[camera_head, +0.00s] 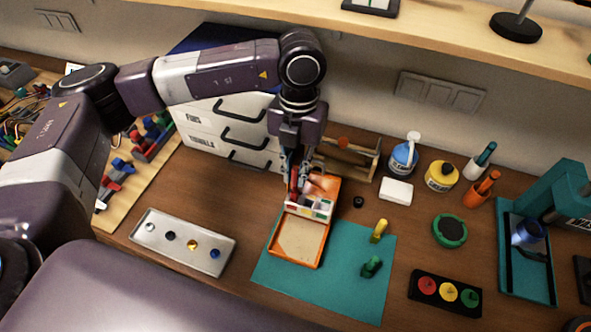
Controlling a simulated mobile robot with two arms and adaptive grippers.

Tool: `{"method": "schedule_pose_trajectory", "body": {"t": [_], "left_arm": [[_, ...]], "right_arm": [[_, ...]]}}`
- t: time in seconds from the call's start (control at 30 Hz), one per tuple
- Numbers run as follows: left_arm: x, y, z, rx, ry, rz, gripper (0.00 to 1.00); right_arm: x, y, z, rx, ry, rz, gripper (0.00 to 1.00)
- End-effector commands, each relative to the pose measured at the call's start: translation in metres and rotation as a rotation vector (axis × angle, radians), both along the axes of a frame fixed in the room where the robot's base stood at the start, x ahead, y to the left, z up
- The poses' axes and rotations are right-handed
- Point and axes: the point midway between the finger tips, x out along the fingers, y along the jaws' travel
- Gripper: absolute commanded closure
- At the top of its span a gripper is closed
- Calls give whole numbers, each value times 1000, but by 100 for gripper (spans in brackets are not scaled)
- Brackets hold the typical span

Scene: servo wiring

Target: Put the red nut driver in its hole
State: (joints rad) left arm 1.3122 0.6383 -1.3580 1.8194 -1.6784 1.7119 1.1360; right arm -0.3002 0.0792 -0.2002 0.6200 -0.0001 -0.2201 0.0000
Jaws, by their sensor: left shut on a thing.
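My left gripper (296,180) reaches down from above at the back of the orange tray (301,246). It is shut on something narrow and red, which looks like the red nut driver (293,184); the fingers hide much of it. A black block (417,293) at the front right carries a red, a yellow and a green round spot (427,286). A yellow driver-like piece (379,230) and a green one (371,267) are on the teal mat (340,300). My right gripper is not in view.
A small box with coloured compartments (317,208) is at the tray's back, close to the gripper. White drawers (205,130) stand behind my arm. A metal tray (160,255) lies at the left. A green round dish (449,230) and a teal machine (527,265) are at the right.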

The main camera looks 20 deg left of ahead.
Motion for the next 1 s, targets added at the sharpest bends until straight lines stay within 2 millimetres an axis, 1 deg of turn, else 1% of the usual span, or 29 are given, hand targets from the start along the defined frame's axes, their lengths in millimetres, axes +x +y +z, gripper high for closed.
{"method": "schedule_pose_trajectory", "body": {"t": [0.67,0.7,0.8,0.87,1.0], "left_arm": [[-1,0,-11,0,0,0,100],[-1,0,-10,0,0,0,85],[-1,0,-10,0,0,0,74],[-1,0,-10,0,0,0,67],[-1,0,-10,0,0,0,66]], "right_arm": [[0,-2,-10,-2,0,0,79],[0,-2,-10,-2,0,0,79],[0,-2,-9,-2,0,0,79],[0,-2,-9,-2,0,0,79],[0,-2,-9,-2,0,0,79]]}}
